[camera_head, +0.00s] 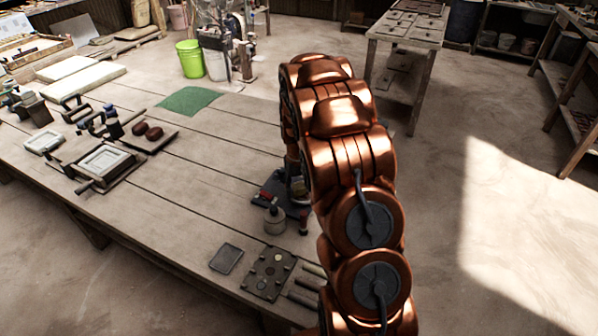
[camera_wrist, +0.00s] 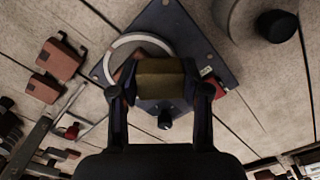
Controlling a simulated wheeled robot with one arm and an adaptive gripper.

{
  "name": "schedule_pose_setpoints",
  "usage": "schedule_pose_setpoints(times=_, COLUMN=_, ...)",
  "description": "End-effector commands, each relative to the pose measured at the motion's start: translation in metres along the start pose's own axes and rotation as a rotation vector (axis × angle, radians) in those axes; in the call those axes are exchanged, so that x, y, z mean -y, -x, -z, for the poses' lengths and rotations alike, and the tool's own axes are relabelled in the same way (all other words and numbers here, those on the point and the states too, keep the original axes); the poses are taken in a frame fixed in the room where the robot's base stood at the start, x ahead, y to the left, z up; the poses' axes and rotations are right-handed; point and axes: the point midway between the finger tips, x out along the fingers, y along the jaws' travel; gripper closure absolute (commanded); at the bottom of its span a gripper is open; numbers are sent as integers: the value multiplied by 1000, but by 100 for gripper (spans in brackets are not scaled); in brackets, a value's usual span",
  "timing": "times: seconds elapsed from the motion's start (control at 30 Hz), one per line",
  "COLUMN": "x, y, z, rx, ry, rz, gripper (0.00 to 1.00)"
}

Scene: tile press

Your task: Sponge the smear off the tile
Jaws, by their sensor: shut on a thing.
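In the wrist view, my gripper (camera_wrist: 162,92) is shut on a yellow-brown sponge (camera_wrist: 161,79), one finger on each side of it. The sponge is over a pale round ring (camera_wrist: 110,60) on a dark blue plate (camera_wrist: 175,28). A bit of dark reddish surface shows inside the ring beside the sponge; it may be the tile. No smear is visible, and I cannot tell whether the sponge touches the surface below. In the head view, my copper arm hides most of the gripper and the blue plate (camera_head: 262,184) at the table's right edge.
A grey pot (camera_head: 274,221) stands close in front of the plate. A green cloth (camera_head: 188,101) lies at the back. Frames and tools crowd the left; the table's middle is clear.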

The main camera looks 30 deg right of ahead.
Motion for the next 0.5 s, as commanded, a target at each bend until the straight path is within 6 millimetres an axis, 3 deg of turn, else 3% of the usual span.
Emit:
schedule_pose_setpoints(times=0.07, x=1, y=19, z=2, rx=-8, ry=3, rz=-2, gripper=86)
schedule_pose_setpoints(times=0.5, x=5, y=58, z=3, rx=-8, ry=11, rz=-2, gripper=86)
